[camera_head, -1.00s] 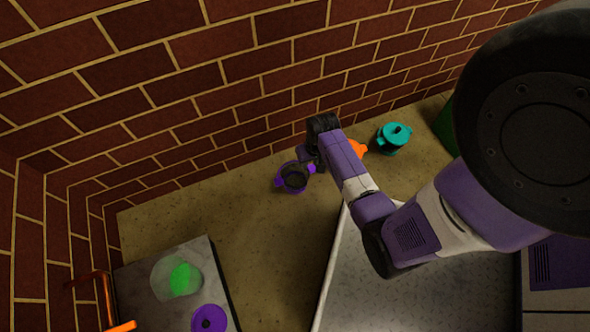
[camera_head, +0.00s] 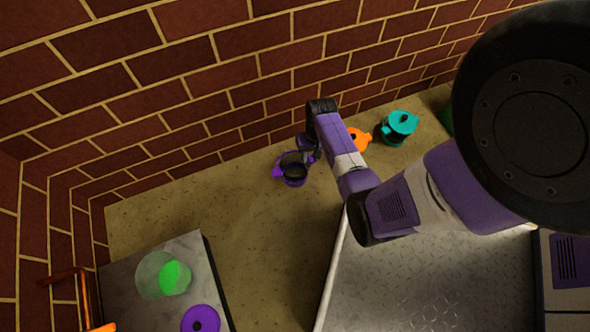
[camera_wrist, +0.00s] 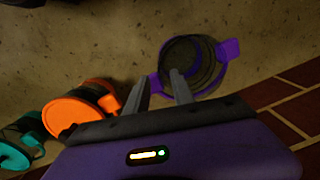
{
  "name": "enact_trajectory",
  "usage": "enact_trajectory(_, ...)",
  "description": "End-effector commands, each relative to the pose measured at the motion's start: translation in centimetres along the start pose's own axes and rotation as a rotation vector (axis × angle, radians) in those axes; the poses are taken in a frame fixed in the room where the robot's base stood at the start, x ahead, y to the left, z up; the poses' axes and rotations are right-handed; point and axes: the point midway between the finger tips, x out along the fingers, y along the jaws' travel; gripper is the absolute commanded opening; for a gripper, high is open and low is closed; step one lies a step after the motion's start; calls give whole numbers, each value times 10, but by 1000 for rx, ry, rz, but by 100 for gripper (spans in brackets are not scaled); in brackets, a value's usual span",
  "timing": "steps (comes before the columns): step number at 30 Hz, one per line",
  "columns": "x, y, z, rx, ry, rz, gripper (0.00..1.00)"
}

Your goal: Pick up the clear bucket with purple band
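The clear bucket with purple band (camera_head: 293,178) stands on the counter near the brick wall in the head view, with purple side tabs and a dark inside. In the wrist view the same bucket (camera_wrist: 208,84) is just past my fingertips. My gripper (camera_wrist: 160,82) is open, its two grey fingers apart. One finger overlaps the bucket in the picture, and a purple tab shows between the fingers. I cannot tell whether they touch it. In the head view my gripper (camera_head: 306,150) is beside the bucket, partly hidden by my wrist.
An orange-lidded container (camera_head: 358,139) and a teal-lidded one (camera_head: 399,126) stand to the right along the wall. At the lower left, a dark slab (camera_head: 215,280) holds a clear bowl (camera_head: 147,272) with something green and a purple disc (camera_head: 201,319). A metal tray (camera_head: 420,285) lies at right.

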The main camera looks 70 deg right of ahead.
Motion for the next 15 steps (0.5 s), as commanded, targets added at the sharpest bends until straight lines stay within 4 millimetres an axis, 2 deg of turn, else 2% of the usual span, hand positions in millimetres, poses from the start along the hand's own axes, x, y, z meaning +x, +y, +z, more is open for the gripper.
enact_trajectory(2, 10, 0, -1, 0, 2, 0, 29)
enact_trajectory(9, 9, 0, -1, -1, 2, 0, 29)
enact_trajectory(14, 9, 0, -1, -1, 2, 0, 0)
enact_trajectory(15, 9, 0, -1, -1, 2, 0, 0)
